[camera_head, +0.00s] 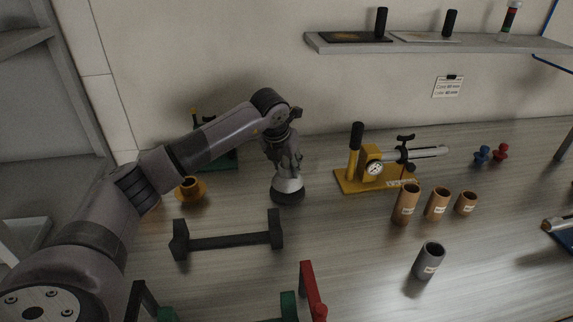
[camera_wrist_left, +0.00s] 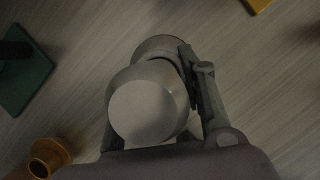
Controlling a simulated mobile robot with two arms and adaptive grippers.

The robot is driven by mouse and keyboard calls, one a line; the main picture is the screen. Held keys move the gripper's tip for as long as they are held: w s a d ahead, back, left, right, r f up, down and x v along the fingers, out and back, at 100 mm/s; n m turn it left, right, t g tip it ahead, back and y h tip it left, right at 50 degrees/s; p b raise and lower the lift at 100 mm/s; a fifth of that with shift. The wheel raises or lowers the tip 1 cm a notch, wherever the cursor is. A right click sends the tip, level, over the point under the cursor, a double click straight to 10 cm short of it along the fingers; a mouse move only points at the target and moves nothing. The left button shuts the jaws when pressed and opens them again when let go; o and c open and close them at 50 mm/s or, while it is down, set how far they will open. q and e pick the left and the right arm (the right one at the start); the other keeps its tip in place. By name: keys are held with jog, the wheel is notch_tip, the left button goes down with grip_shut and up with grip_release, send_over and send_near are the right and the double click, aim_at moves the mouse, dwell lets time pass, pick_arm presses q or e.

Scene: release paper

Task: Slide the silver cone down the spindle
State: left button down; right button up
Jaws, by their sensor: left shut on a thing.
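The silver cone (camera_head: 289,184) is at the fingers of my left gripper (camera_head: 285,165), which is shut on it. It is low over the table, with a dark round part at its bottom; I cannot tell whether it touches the table. In the left wrist view the cone (camera_wrist_left: 146,103) shows a pale round face, with a finger along its right side. A silver spindle (camera_head: 428,152) lies level on a yellow-based fixture (camera_head: 350,182) with a dial and a black-topped lever, to the right of the gripper and apart from the cone. My right gripper is not in view.
A dark stand (camera_head: 228,241) lies in front of my left gripper. A brass flanged piece (camera_head: 191,193) and a green-based fixture (camera_head: 222,163) are to its left. Several brown tubes (camera_head: 405,205) and a grey tube (camera_head: 428,262) stand at right. A shelf (camera_head: 440,46) hangs above.

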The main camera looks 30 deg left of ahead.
pick_arm(q)
jog(key=c, duration=1)
grip_release()
jog(key=shift+f, duration=0.15)
jog(key=shift+o, duration=0.2)
jog(key=shift+s, duration=0.1)
jog(key=v, duration=1.2)
